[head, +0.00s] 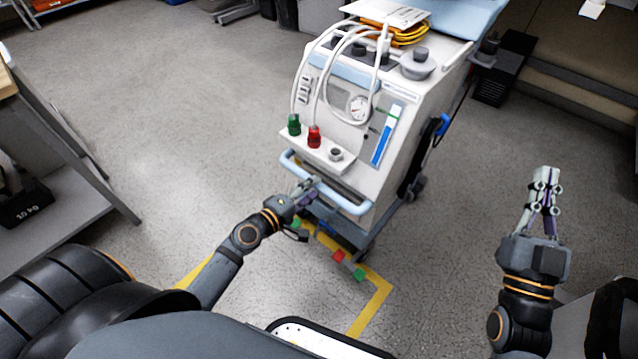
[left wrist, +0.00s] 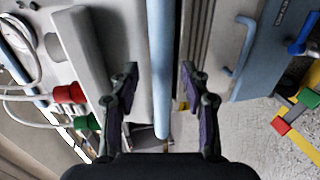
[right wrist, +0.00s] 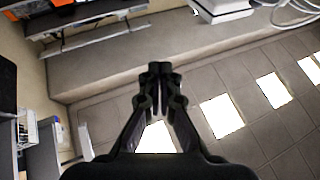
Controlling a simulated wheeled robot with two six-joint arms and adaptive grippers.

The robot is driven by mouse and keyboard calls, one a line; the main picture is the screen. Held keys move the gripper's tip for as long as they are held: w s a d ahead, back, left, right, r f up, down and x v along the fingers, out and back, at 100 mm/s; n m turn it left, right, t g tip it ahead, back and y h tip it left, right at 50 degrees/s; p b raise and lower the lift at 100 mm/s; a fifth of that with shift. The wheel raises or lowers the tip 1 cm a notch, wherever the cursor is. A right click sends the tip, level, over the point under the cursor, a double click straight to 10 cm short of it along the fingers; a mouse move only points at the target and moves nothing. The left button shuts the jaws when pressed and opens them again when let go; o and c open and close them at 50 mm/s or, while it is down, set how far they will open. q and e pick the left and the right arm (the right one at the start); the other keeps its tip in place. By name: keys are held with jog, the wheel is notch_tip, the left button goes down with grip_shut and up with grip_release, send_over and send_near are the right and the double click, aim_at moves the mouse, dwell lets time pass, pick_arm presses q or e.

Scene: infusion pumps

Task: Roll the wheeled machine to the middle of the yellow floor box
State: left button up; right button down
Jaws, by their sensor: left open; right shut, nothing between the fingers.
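The wheeled machine (head: 345,110) is a white cart with a gauge, a blue scale, and green and red connectors. It stands upright at the centre of the head view. A light blue push handle (head: 325,183) crosses its front. The handle also runs between the fingers in the left wrist view (left wrist: 160,70). My left gripper (head: 312,187) is open around the handle. My right gripper (head: 545,185) is shut and empty, raised to the right of the machine. The yellow floor box (head: 378,300) shows partly in front of the machine; my arm and the machine hide much of it.
A grey metal bench (head: 60,190) stands at the left. Red (head: 338,256) and green (head: 359,274) blocks show near the box line. A blue-topped bed or table (head: 460,15) is behind the machine. Open floor (head: 170,110) lies left of the machine.

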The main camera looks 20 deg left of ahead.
pick_arm(q)
jog(key=shift+v, duration=1.55)
pick_arm(e)
jog(key=shift+r, duration=0.1)
